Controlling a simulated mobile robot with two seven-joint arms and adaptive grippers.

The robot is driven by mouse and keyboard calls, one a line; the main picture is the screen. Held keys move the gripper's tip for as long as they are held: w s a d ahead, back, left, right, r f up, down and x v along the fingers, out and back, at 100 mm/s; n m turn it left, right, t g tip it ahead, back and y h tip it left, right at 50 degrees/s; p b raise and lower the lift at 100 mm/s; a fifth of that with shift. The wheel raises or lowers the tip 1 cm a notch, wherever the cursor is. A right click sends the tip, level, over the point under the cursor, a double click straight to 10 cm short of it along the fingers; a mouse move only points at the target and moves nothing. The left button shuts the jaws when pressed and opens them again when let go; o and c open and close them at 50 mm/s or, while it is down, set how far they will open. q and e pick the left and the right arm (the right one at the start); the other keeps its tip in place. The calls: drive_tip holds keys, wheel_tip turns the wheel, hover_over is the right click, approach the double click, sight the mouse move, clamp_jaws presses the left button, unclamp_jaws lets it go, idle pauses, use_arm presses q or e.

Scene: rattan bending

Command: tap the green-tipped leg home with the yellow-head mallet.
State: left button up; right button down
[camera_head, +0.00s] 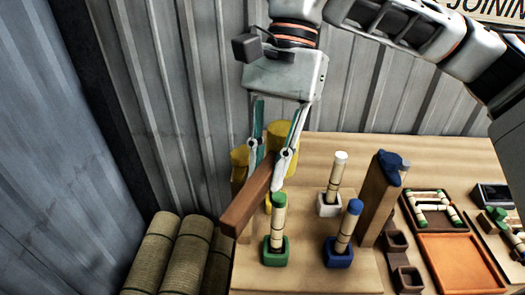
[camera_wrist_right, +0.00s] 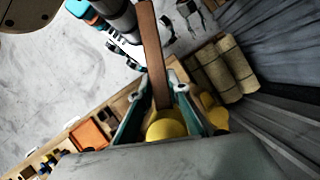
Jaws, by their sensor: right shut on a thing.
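My right gripper (camera_head: 266,172) is shut on the mallet's brown wooden handle (camera_head: 245,208), which slants down to the left in the head view. The right wrist view shows the handle (camera_wrist_right: 152,55) between the fingers, with a rounded yellow head (camera_wrist_right: 167,125) close to them. In the head view I cannot clearly separate the head from the yellow shapes behind the gripper. The green-tipped leg (camera_head: 277,228) stands upright, slightly tilted, in a green socket (camera_head: 274,254), just right of and below the gripper. The handle and leg look apart, but depth is unclear. My left gripper is not seen.
A blue-tipped leg (camera_head: 347,230) and a white-tipped leg (camera_head: 336,180) stand in sockets nearby. A wooden post (camera_head: 376,207) with a blue top rises to their right. An orange tray (camera_head: 459,262) lies farther right. Rolled mats (camera_head: 153,255) stand left of the table.

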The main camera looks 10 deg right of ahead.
drive_tip(key=shift+s+f+b, duration=0.25)
drive_tip(key=shift+f+b, duration=0.45)
drive_tip(key=shift+f, duration=0.05)
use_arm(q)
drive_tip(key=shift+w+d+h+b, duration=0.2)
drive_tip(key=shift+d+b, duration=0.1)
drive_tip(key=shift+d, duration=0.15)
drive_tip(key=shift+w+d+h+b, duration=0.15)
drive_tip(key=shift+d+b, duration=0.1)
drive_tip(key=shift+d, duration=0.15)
use_arm(e)
wheel_tip(320, 180, down, 2)
drive_tip(key=shift+f, duration=0.15)
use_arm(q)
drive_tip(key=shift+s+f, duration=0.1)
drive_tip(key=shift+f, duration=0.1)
